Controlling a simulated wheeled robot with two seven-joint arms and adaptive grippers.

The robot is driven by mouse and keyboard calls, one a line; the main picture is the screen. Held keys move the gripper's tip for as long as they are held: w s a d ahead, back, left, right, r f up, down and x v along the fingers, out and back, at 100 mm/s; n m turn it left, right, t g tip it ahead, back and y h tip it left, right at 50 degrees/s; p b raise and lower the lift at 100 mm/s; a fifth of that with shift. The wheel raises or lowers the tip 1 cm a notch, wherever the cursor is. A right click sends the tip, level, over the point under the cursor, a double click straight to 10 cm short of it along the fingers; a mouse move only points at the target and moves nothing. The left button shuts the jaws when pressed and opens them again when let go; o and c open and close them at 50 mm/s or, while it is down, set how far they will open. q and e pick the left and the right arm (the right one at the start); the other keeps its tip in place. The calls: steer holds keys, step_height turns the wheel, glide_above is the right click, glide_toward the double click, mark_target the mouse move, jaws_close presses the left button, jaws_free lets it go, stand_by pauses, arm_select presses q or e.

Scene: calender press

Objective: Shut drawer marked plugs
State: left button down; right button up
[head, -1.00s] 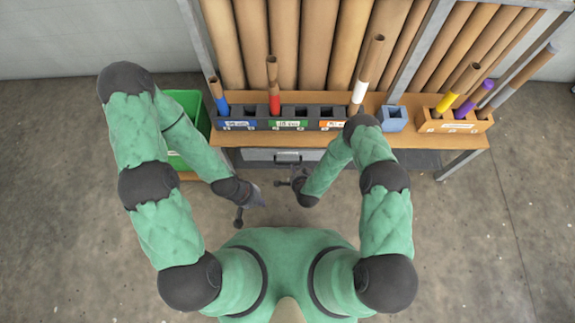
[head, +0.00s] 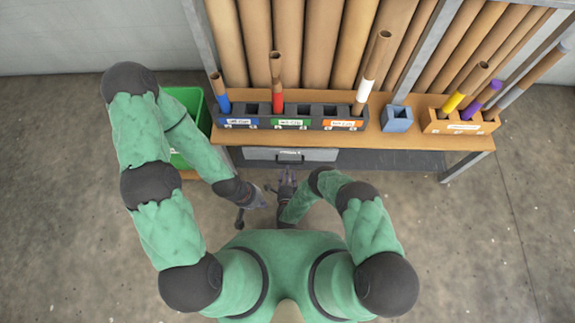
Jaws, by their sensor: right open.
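A grey drawer (head: 318,155) with a dark handle (head: 289,158) shows under the front edge of the wooden bench. Any marking on it is not readable, and I cannot tell how far out it stands. My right gripper (head: 287,174) is open and empty, pointing at the drawer just in front of the handle. I cannot tell whether it touches. My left gripper (head: 259,200) is lower and to the left, in front of the drawer. Its fingers are too small and dark to read.
The bench (head: 400,137) carries a black slotted rack (head: 303,110) with coloured tubes, a small blue box (head: 396,118) and an orange holder (head: 450,125). A green bin (head: 190,100) stands left, near my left arm. The floor at right is clear.

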steer(key=b+x, duration=0.1)
steer(key=x, duration=0.4)
steer(key=shift+w+f+b, duration=0.1)
steer(key=shift+w+b, duration=0.25)
jaws_close()
